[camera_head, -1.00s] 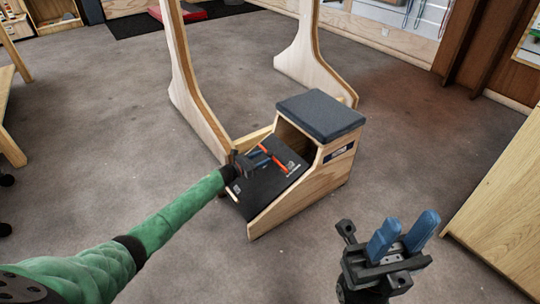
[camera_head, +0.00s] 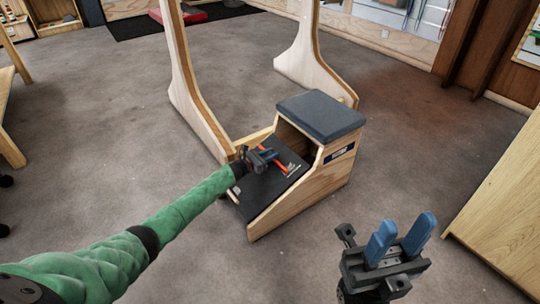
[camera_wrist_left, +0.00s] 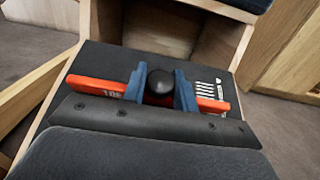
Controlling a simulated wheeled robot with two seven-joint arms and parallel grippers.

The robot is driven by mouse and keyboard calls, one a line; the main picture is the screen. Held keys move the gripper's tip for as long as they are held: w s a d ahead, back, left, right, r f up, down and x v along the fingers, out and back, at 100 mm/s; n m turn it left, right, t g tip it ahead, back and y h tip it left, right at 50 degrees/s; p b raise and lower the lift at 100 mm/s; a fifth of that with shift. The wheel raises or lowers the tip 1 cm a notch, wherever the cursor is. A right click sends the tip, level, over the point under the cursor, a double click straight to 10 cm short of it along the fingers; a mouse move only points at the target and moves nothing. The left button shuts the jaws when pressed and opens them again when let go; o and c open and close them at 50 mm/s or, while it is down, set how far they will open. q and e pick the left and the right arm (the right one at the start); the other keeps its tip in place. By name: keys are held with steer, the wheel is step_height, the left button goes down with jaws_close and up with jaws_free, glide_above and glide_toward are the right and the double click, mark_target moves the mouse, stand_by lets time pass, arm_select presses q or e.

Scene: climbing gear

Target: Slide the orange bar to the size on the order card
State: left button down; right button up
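The orange bar (camera_wrist_left: 100,85) lies across the dark sloped board (camera_wrist_left: 110,57) of the wooden foot-measuring stand; it also shows in the head view (camera_head: 282,167). A round black knob (camera_wrist_left: 159,83) sits at the bar's middle. My left gripper (camera_wrist_left: 161,88) has one blue finger on each side of the knob, with little or no visible gap; whether they press on it is unclear. White size marks (camera_wrist_left: 207,88) show near the bar's right end, too small to read. My right gripper (camera_head: 402,240) is open and empty over the floor. I cannot make out an order card.
The stand has a dark padded top (camera_head: 320,116) just behind the board and tall curved wooden uprights (camera_head: 187,80) at its back and left. A wooden cabinet (camera_head: 505,205) stands at the right edge. Grey floor is free around the stand.

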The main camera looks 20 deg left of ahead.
arm_select(q)
steer(key=shift+w+d+r+b, duration=0.3)
steer(key=shift+w+d+b, duration=0.2)
steer(key=shift+w, duration=0.1)
steer(key=shift+w+d+r+b, duration=0.25)
steer(key=shift+w+d+b, duration=0.1)
steer(key=shift+w+d, duration=0.2)
steer(key=shift+w+d+r, duration=0.1)
steer(key=shift+w+r, duration=0.1)
steer(key=shift+w, duration=0.1)
steer(key=c, duration=1.1)
jaws_free()
steer(key=shift+c, duration=0.2)
steer(key=shift+p+v, duration=0.95)
steer(key=shift+v, duration=2.95)
